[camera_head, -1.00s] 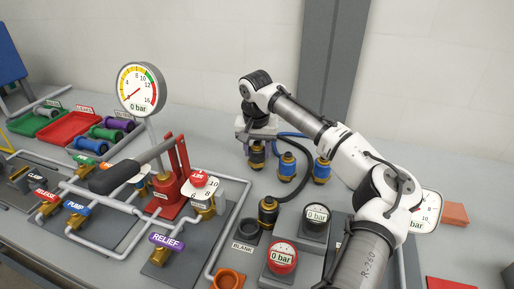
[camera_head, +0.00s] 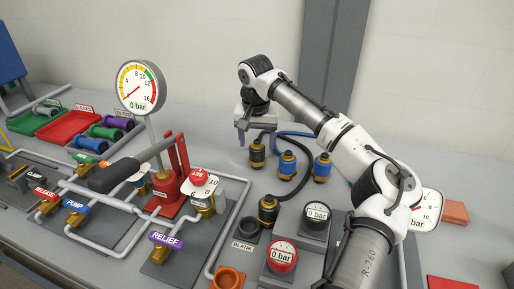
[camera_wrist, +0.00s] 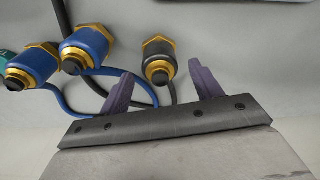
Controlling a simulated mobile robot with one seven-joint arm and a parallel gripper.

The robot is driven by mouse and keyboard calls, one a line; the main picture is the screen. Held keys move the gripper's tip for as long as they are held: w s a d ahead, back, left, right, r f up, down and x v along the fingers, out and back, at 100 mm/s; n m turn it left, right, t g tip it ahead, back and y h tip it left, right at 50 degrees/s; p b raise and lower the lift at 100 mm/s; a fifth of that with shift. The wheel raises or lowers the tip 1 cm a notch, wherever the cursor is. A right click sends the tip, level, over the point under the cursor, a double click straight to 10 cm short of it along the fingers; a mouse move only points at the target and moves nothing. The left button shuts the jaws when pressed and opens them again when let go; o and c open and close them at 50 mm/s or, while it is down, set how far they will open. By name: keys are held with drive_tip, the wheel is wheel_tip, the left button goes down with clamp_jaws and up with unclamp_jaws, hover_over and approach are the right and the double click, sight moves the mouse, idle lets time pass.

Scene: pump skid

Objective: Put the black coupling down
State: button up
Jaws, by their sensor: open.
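The black coupling (camera_head: 257,155) with a brass collar stands upright at the back of the bench, left of two blue couplings. It also shows in the wrist view (camera_wrist: 159,62), top centre. My gripper (camera_head: 257,142) is open just above and behind it in the head view. In the wrist view my gripper (camera_wrist: 162,78) has its two purple-grey fingers spread to either side of the coupling, with visible gaps. A second black coupling with brass (camera_head: 268,210) stands near the blank socket, farther forward.
Blue couplings (camera_head: 288,163) (camera_head: 322,167) stand close to the right, with blue and black hoses around them. A red-based hand pump (camera_head: 168,190), a large gauge (camera_head: 139,88) and grey pipes lie to the left. Small gauges (camera_head: 316,216) stand in front.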

sight(257, 150)
wheel_tip(257, 150, up, 9)
drive_tip(key=s, duration=0.1)
drive_tip(key=shift+f+b, duration=0.15)
drive_tip(key=shift+b, duration=0.25)
